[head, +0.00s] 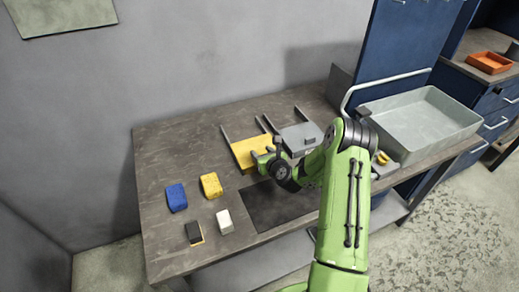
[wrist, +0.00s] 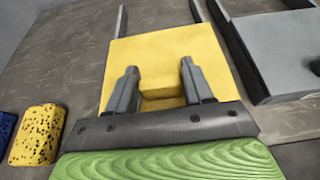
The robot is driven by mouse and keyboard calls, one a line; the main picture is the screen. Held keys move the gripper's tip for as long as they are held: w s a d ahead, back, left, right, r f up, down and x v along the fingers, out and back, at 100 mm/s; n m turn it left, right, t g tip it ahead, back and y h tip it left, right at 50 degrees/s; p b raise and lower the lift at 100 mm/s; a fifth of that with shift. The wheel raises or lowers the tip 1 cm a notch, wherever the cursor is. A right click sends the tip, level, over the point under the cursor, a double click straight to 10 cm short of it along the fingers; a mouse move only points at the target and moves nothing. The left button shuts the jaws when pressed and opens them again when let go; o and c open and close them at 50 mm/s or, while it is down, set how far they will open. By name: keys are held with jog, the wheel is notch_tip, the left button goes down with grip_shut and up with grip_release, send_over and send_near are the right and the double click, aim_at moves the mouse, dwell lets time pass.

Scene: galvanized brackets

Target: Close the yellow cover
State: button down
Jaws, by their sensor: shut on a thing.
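The yellow cover (head: 244,149) is a flat panel on the bench, between two thin grey rails that run on past its far edge. In the wrist view the yellow cover (wrist: 150,55) fills the middle, with a raised yellow handle block (wrist: 161,93) near its front. My gripper (head: 265,157) is at the cover's front right. In the wrist view my gripper (wrist: 160,78) has one finger on each side of the handle and is shut on it. The contact faces and what lies under the cover are hidden.
A grey cover (head: 301,136) on similar rails stands just right of the yellow one. A blue block (head: 176,197), a yellow sponge (head: 211,185), a white block (head: 225,221) and a dark block (head: 194,232) lie at left. A dark mat (head: 270,207) lies in front; a grey basin (head: 425,120) is at right.

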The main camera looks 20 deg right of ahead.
jog(key=shift+s+f, duration=0.1)
jog(key=shift+f, duration=0.05)
jog(key=c, duration=0.5)
grip_release()
jog(key=v, duration=1.6)
jog(key=shift+p, duration=0.4)
